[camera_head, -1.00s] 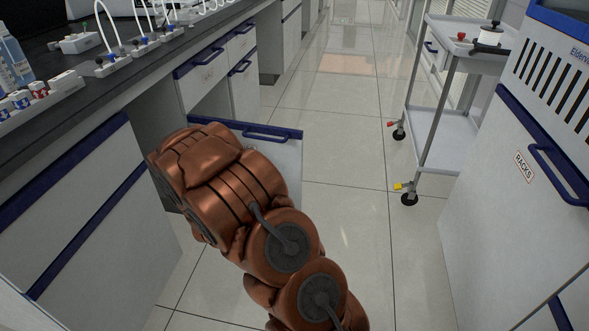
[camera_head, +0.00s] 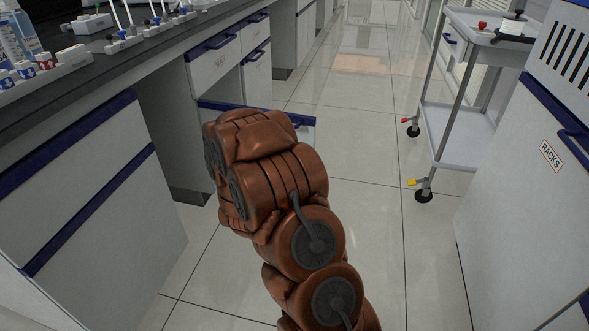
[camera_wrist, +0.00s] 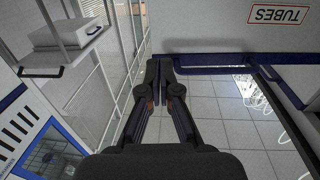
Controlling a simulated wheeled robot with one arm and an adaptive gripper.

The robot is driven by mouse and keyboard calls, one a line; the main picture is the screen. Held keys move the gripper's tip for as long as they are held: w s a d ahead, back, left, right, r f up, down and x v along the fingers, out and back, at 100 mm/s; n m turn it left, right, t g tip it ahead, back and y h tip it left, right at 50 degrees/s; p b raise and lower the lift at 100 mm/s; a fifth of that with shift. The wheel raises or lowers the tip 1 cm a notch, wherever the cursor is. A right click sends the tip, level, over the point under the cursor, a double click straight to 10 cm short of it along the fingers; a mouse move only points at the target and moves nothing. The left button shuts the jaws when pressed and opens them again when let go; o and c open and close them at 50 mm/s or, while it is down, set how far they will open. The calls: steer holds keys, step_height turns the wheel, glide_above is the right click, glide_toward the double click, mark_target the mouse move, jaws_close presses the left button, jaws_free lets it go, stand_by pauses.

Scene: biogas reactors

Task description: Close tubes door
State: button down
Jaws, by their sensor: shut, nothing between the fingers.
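The tubes door is a white panel with a dark blue edge band (camera_head: 300,122), standing out from the left bench into the aisle in the head view. My copper-coloured arm covers most of it there. In the wrist view the white door (camera_wrist: 215,25) fills the upper right, with a red-framed TUBES label (camera_wrist: 278,15). A blue band runs along its lower edge in that picture. My gripper (camera_wrist: 158,75) is shut and empty, its fingertips close to the left end of that band. I cannot tell whether they touch. The gripper is hidden in the head view.
A white trolley (camera_head: 465,135) on wheels stands right of the aisle. The left bench top (camera_head: 100,65) carries bottles and lab equipment. The tiled floor (camera_head: 360,140) between is clear.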

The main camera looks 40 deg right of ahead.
mark_target(309, 138)
steer(key=shift+d, duration=0.1)
steer(key=b+x, duration=0.4)
steer(key=x, duration=0.6)
steer(key=shift+w+d+f, duration=0.15)
steer(key=shift+d, duration=0.05)
steer(key=shift+w+d, duration=0.35)
steer(key=shift+d, duration=0.1)
